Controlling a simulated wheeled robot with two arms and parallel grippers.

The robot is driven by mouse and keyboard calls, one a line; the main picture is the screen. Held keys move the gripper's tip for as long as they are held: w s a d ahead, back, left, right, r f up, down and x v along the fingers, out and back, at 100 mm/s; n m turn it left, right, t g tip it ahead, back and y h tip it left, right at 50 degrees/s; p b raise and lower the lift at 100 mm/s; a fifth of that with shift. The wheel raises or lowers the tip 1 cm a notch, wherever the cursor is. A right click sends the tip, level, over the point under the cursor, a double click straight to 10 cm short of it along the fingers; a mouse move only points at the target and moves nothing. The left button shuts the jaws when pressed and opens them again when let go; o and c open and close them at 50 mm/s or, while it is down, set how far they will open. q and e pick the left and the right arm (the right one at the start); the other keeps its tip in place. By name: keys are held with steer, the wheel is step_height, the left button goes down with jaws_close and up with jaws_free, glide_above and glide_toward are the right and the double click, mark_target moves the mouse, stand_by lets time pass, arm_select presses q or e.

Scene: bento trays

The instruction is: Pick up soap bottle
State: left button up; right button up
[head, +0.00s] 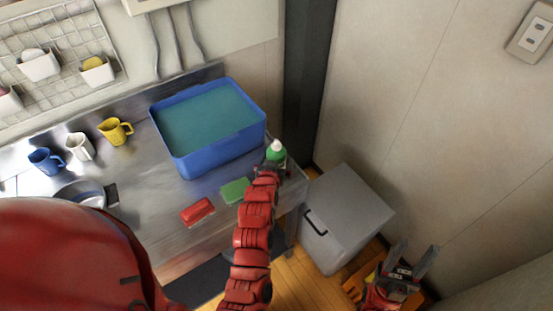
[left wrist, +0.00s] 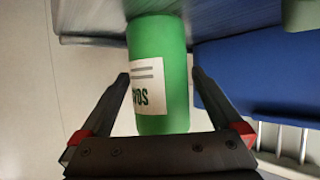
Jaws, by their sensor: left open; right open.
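The soap bottle (head: 276,153) is green with a white cap and stands at the right end of the metal counter. In the left wrist view the green soap bottle (left wrist: 158,45) shows a white label and lies between the two fingers of my left gripper (left wrist: 159,76). That gripper is open around the bottle, with a gap by the left finger; I cannot tell if the right finger touches. In the head view my left arm partly hides the bottle's lower part. My right gripper (head: 402,262) is open and empty at the lower right, away from the counter.
A blue basin (head: 180,166) stands left of the bottle. A green sponge (head: 235,190) and a red block (head: 197,211) lie near the counter's front. Yellow (head: 115,131), white (head: 80,147) and blue (head: 46,161) mugs stand further left. A grey box (head: 352,212) stands on the floor at right.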

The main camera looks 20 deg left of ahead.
arm_select(q)
steer(key=shift+c, duration=0.3)
jaws_close()
steer(key=shift+r, duration=0.15)
